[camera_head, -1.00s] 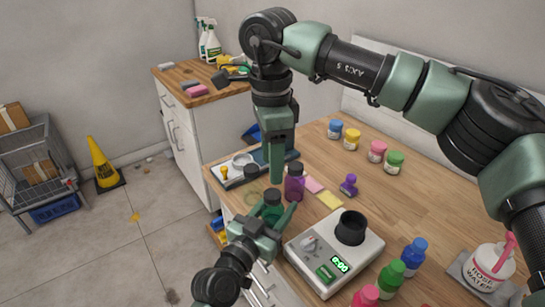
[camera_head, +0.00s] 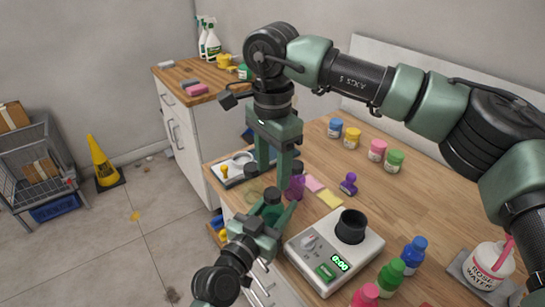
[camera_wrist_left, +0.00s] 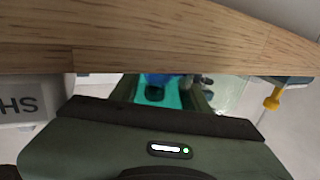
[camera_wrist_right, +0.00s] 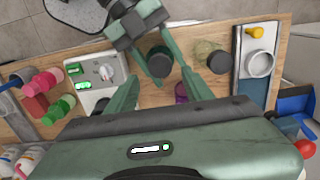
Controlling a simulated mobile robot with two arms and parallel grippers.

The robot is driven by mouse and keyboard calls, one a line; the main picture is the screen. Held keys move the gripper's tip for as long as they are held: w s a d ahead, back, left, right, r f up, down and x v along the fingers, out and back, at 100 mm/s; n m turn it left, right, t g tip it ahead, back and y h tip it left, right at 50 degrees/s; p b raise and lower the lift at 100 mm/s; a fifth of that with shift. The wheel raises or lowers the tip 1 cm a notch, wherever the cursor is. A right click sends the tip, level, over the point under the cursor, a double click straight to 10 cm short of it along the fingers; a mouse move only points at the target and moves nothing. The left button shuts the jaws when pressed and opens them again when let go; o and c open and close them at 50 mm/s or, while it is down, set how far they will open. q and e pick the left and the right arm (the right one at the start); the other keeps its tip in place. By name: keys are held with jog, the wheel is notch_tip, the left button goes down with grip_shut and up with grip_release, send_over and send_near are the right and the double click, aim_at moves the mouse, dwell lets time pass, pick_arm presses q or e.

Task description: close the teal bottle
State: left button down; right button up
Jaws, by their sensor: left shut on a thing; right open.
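The teal bottle (camera_head: 271,211) stands at the table's left edge, between the fingers of my left gripper (camera_head: 275,214), which is shut on it. Its top is dark; I cannot tell cap from open mouth. It also shows as teal in the left wrist view (camera_wrist_left: 172,98), and its round dark top is in the right wrist view (camera_wrist_right: 160,61). My right gripper (camera_head: 274,180) is open and points down just above the teal bottle's top, with nothing seen in it. One finger partly covers the purple bottle (camera_head: 296,187).
An olive bottle (camera_wrist_right: 209,53) with a dark top and the purple bottle stand close by. A grey scale (camera_head: 318,270) with a black cup is right of the teal bottle. A tray (camera_head: 232,182) is behind. Several coloured bottles stand further right.

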aim_at(272, 192)
jog(key=shift+f, duration=2.7)
grip_shut()
jog(key=m, duration=0.6)
jog(key=shift+m, duration=0.3)
jog(key=m, duration=0.5)
jog(key=shift+o, duration=0.8)
grip_release()
jog(key=shift+r, duration=0.1)
notch_tip(272, 192, up, 12)
